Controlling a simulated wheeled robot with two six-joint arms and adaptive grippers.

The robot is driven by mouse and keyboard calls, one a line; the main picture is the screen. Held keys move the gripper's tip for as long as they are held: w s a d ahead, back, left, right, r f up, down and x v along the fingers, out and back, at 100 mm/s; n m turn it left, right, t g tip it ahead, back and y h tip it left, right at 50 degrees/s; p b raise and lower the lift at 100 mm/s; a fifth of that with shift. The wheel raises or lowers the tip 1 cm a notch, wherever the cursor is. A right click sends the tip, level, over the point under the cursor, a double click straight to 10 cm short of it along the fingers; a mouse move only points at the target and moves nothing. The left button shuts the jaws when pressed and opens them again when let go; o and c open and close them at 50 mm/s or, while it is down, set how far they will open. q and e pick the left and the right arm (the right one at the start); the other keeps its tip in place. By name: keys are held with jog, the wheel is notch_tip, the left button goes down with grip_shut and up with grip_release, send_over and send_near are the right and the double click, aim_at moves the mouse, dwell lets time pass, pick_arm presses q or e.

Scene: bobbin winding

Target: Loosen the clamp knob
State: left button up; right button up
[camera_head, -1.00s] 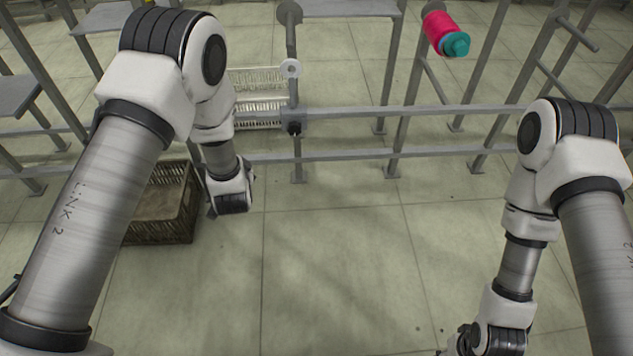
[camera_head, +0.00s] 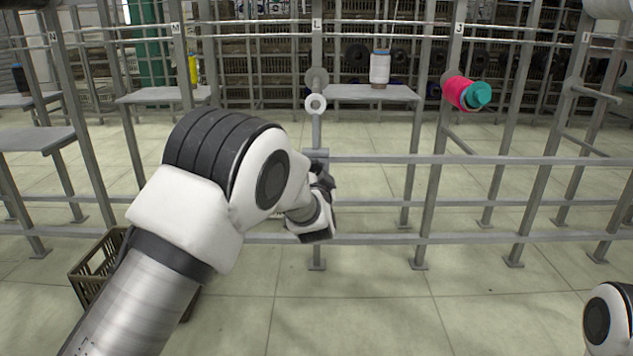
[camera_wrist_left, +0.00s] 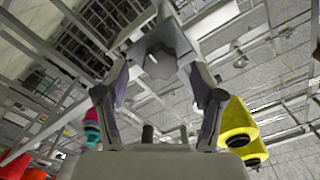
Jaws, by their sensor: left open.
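The clamp is a grey block (camera_head: 313,154) on the post marked L, where a horizontal rail meets it. My left gripper (camera_head: 322,174) is just in front of it in the head view, and the black shapes there overlap, so the knob is hard to make out. In the left wrist view my left gripper (camera_wrist_left: 158,78) is open, its two fingers spread. A dark grey lobed knob (camera_wrist_left: 160,60) shows between and beyond the fingertips. I see no clear grip on it. My right gripper is out of view.
A pink and teal bobbin (camera_head: 465,93) sits on a post to the right. A white ring (camera_head: 315,103) is above the clamp. A brown crate (camera_head: 92,268) stands on the floor at left. A white spool (camera_head: 380,68) stands on a shelf behind.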

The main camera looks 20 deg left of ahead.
pick_arm(q)
jog(key=shift+x, duration=1)
jog(key=c, duration=1.2)
jog(key=shift+o, duration=0.2)
